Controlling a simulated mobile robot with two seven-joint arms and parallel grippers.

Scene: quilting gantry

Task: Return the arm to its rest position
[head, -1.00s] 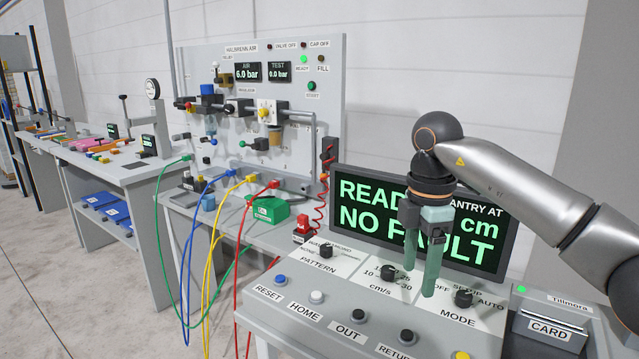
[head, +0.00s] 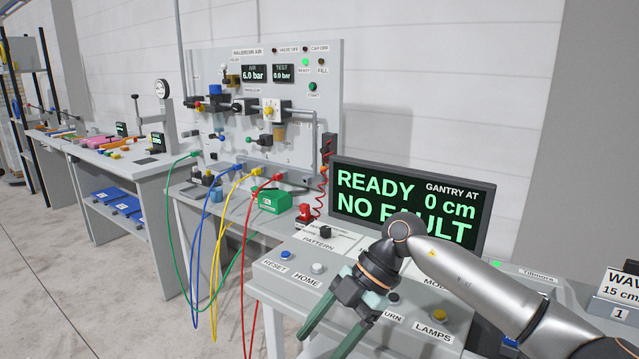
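My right arm comes in from the right edge in the head view. Its gripper (head: 320,345) hangs over the front part of the control console (head: 262,276), pointing down and to the left. Its two green fingers are apart with nothing between them, so it is open. Whether the fingertips touch anything is hard to tell. The arm and gripper hide the middle of the console, including some knobs and buttons. The display (head: 385,185) behind reads READY, NO FAULT, gantry at 0 cm. My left gripper is out of view.
RESET (head: 285,254) and HOME (head: 318,268) buttons lie left of the gripper, a yellow LAMPS button (head: 439,314) to its right. An air panel (head: 225,115) with coloured hoses stands at left. A labelled card (head: 619,283) is at far right. Floor is open at lower left.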

